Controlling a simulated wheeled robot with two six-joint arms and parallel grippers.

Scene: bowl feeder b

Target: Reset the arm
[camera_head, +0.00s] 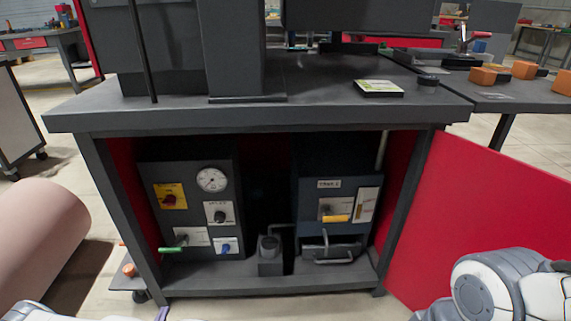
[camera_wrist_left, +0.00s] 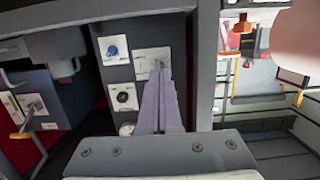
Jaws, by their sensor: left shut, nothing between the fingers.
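My left gripper (camera_head: 163,312) shows only as a small purple tip at the bottom edge of the head view, in front of the cabinet's lower left. In the left wrist view its two purple fingers (camera_wrist_left: 160,75) are together, with nothing between them. They overlap the white plate (camera_wrist_left: 150,58) of the green handle (camera_head: 172,250), and hide most of that handle there. I cannot tell any contact. My right arm (camera_head: 510,290) shows at the lower right; its gripper is out of view.
The open cabinet under the bench (camera_head: 300,118) holds a control box with a gauge (camera_head: 211,180), a black knob (camera_head: 220,215), a blue knob (camera_head: 226,247) and a red switch (camera_head: 170,200). Beside it is a box with a yellow handle (camera_head: 337,218). A red door panel (camera_head: 490,210) stands right.

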